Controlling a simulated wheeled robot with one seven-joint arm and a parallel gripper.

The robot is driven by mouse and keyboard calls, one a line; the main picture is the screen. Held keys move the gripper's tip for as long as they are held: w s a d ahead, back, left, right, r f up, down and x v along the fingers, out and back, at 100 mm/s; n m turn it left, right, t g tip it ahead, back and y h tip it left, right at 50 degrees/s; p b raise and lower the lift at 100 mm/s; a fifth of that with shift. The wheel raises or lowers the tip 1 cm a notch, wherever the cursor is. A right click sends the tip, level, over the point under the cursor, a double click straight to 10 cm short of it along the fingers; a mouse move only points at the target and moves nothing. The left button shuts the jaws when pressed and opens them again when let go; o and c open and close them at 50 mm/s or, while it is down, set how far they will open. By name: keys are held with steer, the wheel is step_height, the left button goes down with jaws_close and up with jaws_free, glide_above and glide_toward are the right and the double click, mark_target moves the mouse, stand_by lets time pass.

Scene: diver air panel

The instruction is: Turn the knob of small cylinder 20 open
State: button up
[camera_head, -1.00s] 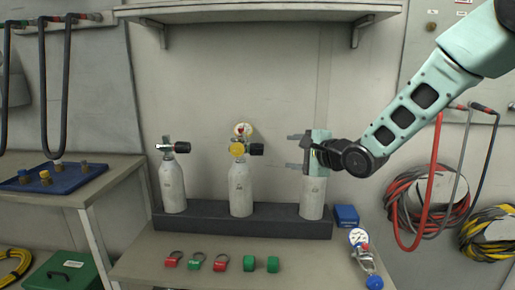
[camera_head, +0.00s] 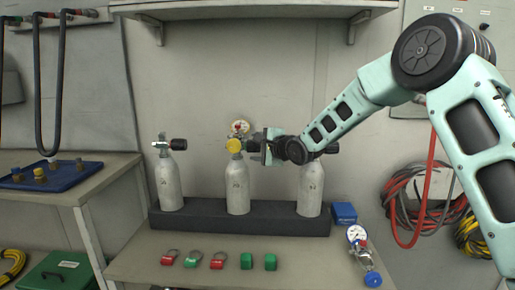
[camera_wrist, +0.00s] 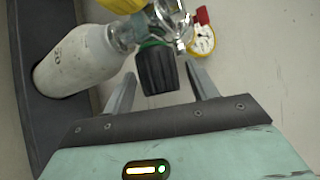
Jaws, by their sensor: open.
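The middle small grey cylinder (camera_head: 238,192) stands upright in the rack, with a yellow cap (camera_head: 234,146) and a gauge (camera_head: 240,128) at its valve. In the wrist view this cylinder (camera_wrist: 72,58) carries a small dark number, hard to read but possibly 20. Its ribbed black knob (camera_wrist: 157,70) has a green ring at its base and points toward my gripper. My gripper (camera_head: 255,147) is at the knob from the right. In the wrist view its open fingers (camera_wrist: 163,82) lie on either side of the knob, with visible gaps. In the head view my gripper hides the knob.
A left cylinder (camera_head: 169,188) and a right cylinder (camera_head: 310,190) stand in the same dark rack (camera_head: 270,222). My arm passes in front of the right cylinder's valve.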

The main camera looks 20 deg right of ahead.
steer(key=c, duration=1)
steer(key=shift+f+b, duration=0.15)
steer(key=shift+b, duration=0.4)
steer(key=b, duration=0.1)
steer(key=n+t+b, duration=0.1)
steer(key=b, duration=0.1)
steer(key=shift+f+t, duration=0.25)
steer(key=shift+t, duration=0.05)
steer(key=n+t+y+b, duration=0.1)
steer(key=t+b, duration=0.1)
steer(key=b, duration=0.3)
steer(key=shift+n, duration=0.3)
steer(key=n+t+y+b, duration=0.2)
steer(key=n+b, duration=0.1)
steer(key=b, duration=0.2)
steer(key=shift+r+b, duration=0.2)
steer(key=shift+b, duration=0.15)
steer(key=shift+r+n+t+y+b, duration=0.2)
steer(key=shift+n+t+y+b, duration=0.3)
steer(key=shift+n+y+b, duration=0.35)
steer(key=shift+r+n+b, duration=0.1)
steer(key=shift+n+b, duration=0.15)
steer(key=shift+b, duration=0.05)
